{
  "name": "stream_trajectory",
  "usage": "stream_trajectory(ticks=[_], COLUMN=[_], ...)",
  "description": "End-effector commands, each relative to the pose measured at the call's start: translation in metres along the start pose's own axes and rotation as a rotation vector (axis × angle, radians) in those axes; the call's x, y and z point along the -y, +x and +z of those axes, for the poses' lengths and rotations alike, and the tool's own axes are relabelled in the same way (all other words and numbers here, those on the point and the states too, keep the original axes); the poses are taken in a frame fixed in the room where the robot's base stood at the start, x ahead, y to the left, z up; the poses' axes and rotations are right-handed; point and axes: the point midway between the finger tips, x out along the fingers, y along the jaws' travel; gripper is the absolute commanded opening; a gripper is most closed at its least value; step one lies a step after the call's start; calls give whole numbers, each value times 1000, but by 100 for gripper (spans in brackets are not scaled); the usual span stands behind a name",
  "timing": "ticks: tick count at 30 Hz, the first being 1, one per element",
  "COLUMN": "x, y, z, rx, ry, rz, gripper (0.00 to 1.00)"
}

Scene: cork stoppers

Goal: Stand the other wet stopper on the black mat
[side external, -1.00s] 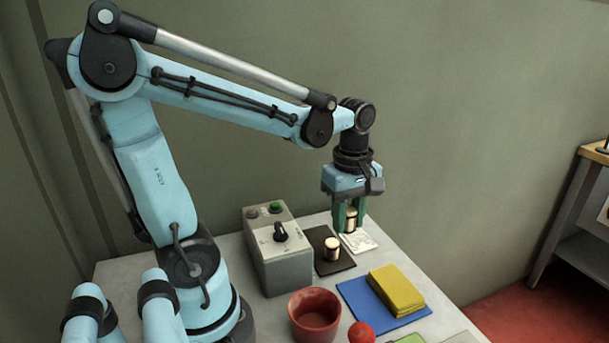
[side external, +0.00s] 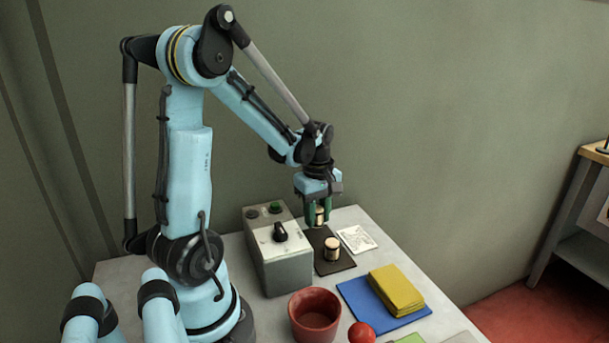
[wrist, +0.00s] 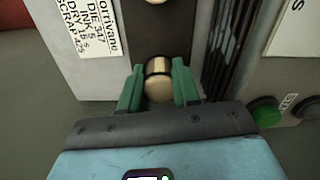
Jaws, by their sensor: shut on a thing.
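My gripper (side external: 319,222) is shut on a pale stopper with dark bands (side external: 320,214), held upright at the far end of the black mat (side external: 342,266). Whether its base touches the mat I cannot tell. In the wrist view the held stopper (wrist: 158,84) sits between the two green fingers, with the dark mat (wrist: 157,25) beyond it.
A grey control box (side external: 285,268) with a knob stands close left of the mat. A printed white card (side external: 357,239) lies right of it.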

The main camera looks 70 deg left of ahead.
Motion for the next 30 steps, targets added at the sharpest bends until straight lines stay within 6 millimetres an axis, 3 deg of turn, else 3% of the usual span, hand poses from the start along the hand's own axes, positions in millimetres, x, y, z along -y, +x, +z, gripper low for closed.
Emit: stream_trajectory(ticks=[9,21,22,27,30], x=[0,0,0,0,0], y=[33,37,37,37,37], z=[0,1,1,1,1], rx=[0,0,0,0,0], ry=[0,0,0,0,0], rz=[0,0,0,0,0], gripper=[3,3,33,57,57])
